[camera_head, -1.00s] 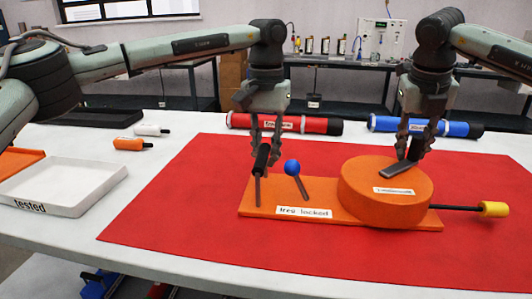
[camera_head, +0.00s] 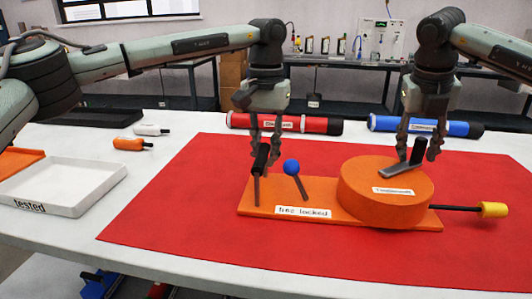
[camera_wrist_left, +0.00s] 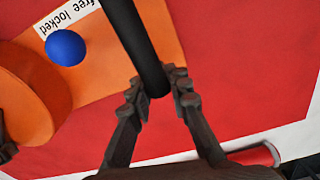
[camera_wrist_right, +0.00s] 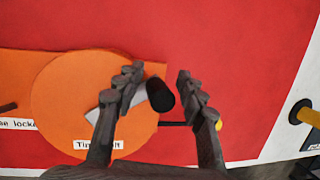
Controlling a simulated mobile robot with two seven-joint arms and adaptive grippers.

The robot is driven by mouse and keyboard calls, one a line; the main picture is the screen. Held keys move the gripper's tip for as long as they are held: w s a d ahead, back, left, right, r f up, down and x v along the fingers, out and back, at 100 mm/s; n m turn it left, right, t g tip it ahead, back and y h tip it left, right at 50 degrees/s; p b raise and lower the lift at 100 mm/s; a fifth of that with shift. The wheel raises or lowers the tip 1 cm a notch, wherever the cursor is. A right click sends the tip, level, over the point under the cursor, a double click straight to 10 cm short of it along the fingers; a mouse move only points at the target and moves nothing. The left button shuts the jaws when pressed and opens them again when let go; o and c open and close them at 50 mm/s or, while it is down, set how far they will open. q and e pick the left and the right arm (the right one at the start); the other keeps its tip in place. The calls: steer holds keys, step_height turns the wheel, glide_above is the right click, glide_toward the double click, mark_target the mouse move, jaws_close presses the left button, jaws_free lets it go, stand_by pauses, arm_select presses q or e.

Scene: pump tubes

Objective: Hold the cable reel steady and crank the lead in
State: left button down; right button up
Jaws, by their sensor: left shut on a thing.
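The orange cable reel (camera_head: 375,205) sits on an orange base plate (camera_head: 258,210) on the red mat. My left gripper (camera_head: 265,155) is shut on the black upright handle (camera_wrist_left: 145,50) at the plate's left end. A lever with a blue ball (camera_head: 291,167) leans left above the "free locked" label (camera_head: 302,212). A grey crank arm (camera_head: 398,173) with a black knob (camera_wrist_right: 159,95) lies on the reel's top. My right gripper (camera_wrist_right: 157,85) is open, with its fingers apart around the knob. The black lead with a yellow end (camera_head: 493,209) sticks out right of the reel.
A red tube (camera_head: 285,124) and a blue tube (camera_head: 425,127) lie behind the mat. A white tray marked "tested" (camera_head: 62,207) stands at the left, near an orange-and-black piece (camera_head: 132,143). The mat's front left is clear.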

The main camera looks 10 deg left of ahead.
steer(key=shift+o, duration=1.3)
steer(key=shift+a+r, duration=0.1)
steer(key=shift+r, duration=0.1)
steer(key=shift+v, duration=3.45)
